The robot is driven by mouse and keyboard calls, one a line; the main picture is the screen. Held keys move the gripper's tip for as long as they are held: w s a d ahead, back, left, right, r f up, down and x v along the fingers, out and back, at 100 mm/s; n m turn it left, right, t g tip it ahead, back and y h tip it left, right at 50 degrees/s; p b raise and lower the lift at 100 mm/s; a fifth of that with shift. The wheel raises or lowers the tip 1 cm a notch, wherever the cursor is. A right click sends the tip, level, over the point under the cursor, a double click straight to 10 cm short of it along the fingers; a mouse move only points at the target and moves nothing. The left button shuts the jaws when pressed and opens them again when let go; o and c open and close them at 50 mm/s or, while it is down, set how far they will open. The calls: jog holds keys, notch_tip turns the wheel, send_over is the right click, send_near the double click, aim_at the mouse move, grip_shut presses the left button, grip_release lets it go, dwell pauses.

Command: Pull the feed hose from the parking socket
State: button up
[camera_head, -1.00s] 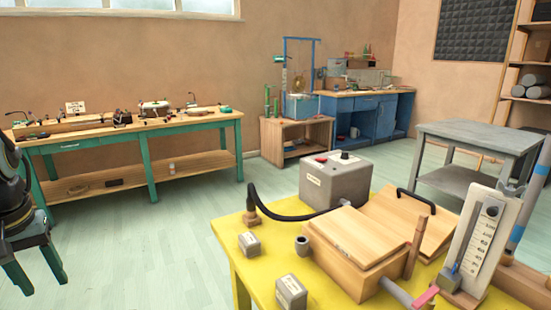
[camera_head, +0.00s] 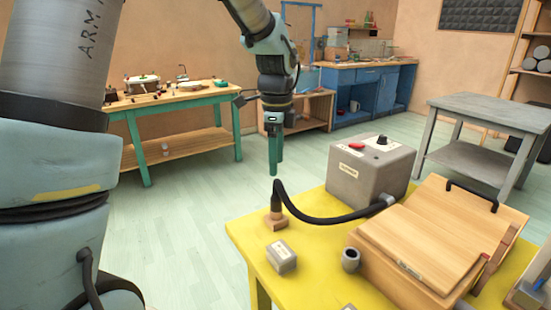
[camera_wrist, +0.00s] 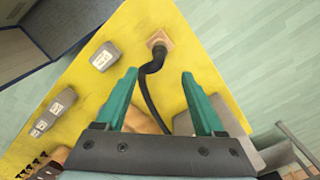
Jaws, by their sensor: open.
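The black feed hose (camera_head: 325,219) runs from the grey box (camera_head: 365,175) to a small wooden parking socket (camera_head: 276,220) near the yellow table's corner. Its near end stands upright in the socket. My gripper (camera_head: 276,172) points down above this end, open and empty, apparently a little short of touching it. In the wrist view the hose (camera_wrist: 147,88) passes between my open fingers (camera_wrist: 160,76) as seen from above, and the socket (camera_wrist: 158,39) lies beyond the fingertips. The exact height gap is hard to tell.
The yellow table (camera_head: 315,272) also bears a small grey box (camera_head: 281,257), a short grey tube fitting (camera_head: 350,260) and a wooden case (camera_head: 430,240). A grey table (camera_head: 490,115) stands behind on the right. The space above the socket is otherwise clear.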

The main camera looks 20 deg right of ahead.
aim_at(276, 194)
notch_tip(276, 194, down, 11)
jog(key=shift+r+p, duration=0.2)
jog(key=shift+p, duration=0.35)
grip_shut()
dwell(0.5)
jog(key=shift+r, duration=0.2)
jog(key=shift+r+p, duration=1.05)
jog(key=shift+r, duration=0.05)
jog(key=shift+r, duration=0.15)
jog(key=shift+r+p, duration=1.5)
jog(key=shift+p, duration=0.05)
